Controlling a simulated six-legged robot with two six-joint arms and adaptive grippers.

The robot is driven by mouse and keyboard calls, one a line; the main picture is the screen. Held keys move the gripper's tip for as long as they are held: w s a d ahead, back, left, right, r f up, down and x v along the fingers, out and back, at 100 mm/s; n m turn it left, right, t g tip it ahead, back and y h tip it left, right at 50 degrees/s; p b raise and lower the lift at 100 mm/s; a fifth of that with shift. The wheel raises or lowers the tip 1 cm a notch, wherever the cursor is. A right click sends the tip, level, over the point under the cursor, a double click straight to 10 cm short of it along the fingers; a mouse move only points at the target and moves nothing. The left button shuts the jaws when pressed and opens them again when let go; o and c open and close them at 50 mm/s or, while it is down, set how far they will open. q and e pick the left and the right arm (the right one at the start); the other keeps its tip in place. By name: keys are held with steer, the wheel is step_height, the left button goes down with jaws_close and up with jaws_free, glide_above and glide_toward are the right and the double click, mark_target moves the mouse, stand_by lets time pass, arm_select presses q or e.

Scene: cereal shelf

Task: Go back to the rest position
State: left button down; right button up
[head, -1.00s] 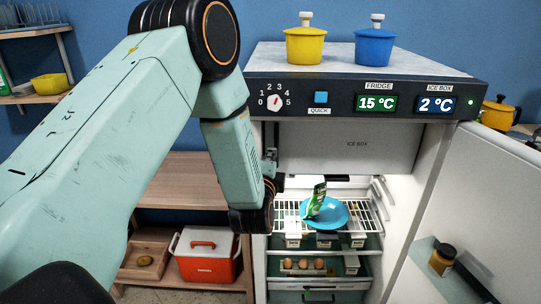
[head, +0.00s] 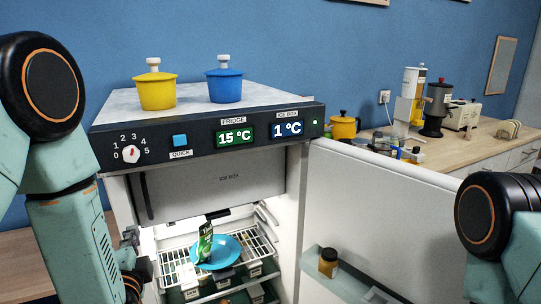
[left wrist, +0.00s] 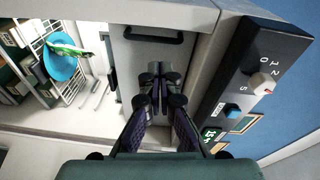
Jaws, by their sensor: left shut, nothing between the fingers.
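My left arm comes in at the left edge of the head view, with its left gripper (head: 131,240) in front of the left side of the open fridge (head: 115,190). In the left wrist view the gripper's fingers (left wrist: 158,75) are together and empty, in front of the ice box door (left wrist: 200,45). The ice box door in the head view (head: 200,193) is shut. My right arm shows at the right edge of the head view; its gripper is out of the picture.
The fridge door (head: 375,205) stands open to the right, with a jar (head: 328,262) on its shelf. A blue plate (head: 232,250) with a green packet (head: 205,243) is on the wire rack. Yellow (head: 157,92) and blue (head: 225,87) pots stand on top. A counter (head: 455,157) is behind.

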arm_select(q)
steer(key=s+d+f+n+g+h+b, duration=0.1)
steer(key=s+d+f+n+g+h, duration=0.3)
steer(key=f, duration=0.6)
steer(key=s+d+f+n+g+h+b, duration=0.15)
steer(key=s+f+n+g, duration=0.35)
steer(key=f, duration=0.5)
steer(key=s+d+f+n+g+b, duration=0.1)
steer(key=s+f+g, duration=0.1)
steer(key=s+f, duration=0.3)
steer(key=s+d+f+n+g+h+b, duration=0.1)
steer(key=s+f, duration=0.4)
steer(key=s, duration=0.5)
steer(key=s+d+f+n+g+b, duration=0.1)
steer(key=s+f+g, duration=0.3)
steer(key=s, duration=0.4)
steer(key=shift+s+d+f+b, duration=0.25)
steer(key=shift+d+f+b, duration=0.25)
steer(key=shift+d, duration=0.25)
steer(key=shift+s+d, duration=0.1)
steer(key=shift+s, duration=0.1)
